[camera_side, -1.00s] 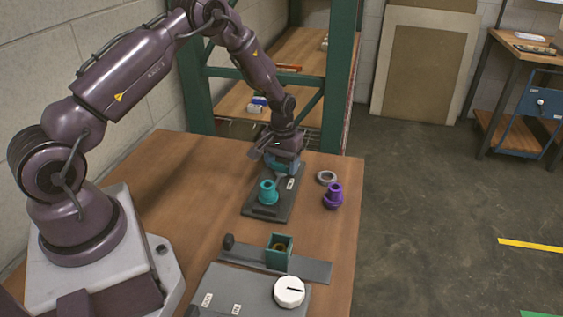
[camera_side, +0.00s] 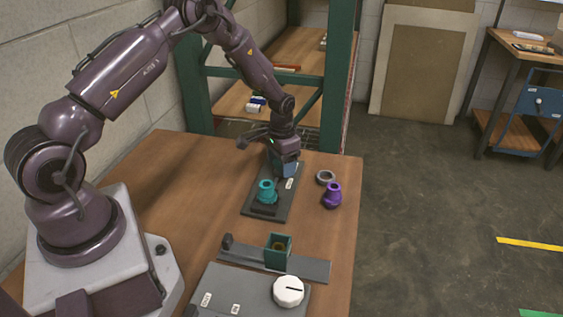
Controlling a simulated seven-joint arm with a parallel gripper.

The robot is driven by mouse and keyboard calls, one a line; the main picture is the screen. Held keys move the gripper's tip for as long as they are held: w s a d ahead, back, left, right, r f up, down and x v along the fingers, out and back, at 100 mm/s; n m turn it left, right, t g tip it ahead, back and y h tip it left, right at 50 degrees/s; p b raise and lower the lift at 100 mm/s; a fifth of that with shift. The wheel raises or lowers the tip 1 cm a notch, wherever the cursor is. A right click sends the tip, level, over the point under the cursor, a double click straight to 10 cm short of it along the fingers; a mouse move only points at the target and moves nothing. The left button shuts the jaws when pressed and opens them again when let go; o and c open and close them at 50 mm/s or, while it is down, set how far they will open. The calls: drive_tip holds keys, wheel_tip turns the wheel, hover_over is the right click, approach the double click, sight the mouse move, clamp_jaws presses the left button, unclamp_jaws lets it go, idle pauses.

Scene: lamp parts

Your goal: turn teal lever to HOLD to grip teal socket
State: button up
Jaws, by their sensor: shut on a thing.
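The teal socket (camera_side: 267,191) stands upright on a dark grey plate (camera_side: 256,210) near the table's middle. My gripper (camera_side: 284,168) is low over the far end of that plate, just behind the socket. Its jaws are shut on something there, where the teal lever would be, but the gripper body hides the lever. A small white label (camera_side: 289,184) with unreadable marking lies on the plate beside the gripper.
A purple socket-like part (camera_side: 332,195) and a grey ring (camera_side: 325,177) sit right of the plate. Nearer the camera are a green square holder (camera_side: 278,251) on a grey bar and a white dial (camera_side: 288,291) on a grey panel. A green-posted shelf stands behind.

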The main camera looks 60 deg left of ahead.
idle(0.3)
drive_tip(key=o, duration=0.9)
wheel_tip(320, 180, up, 13)
drive_tip(key=shift+r, duration=0.1)
drive_tip(key=s+d+r+t, duration=0.2)
drive_tip(key=s+d+r, duration=0.2)
drive_tip(key=s+r, duration=0.2)
drive_tip(key=s+d+r+t, duration=0.1)
drive_tip(key=s+d+r, duration=0.4)
drive_tip(key=s, duration=0.5)
drive_tip(key=s+d+r+t, duration=0.2)
drive_tip(key=s+d+r, duration=0.3)
drive_tip(key=s+r, duration=0.3)
drive_tip(key=shift+s+d+r+t, duration=0.2)
drive_tip(key=shift+d+r+t, duration=0.1)
drive_tip(key=shift+r, duration=0.1)
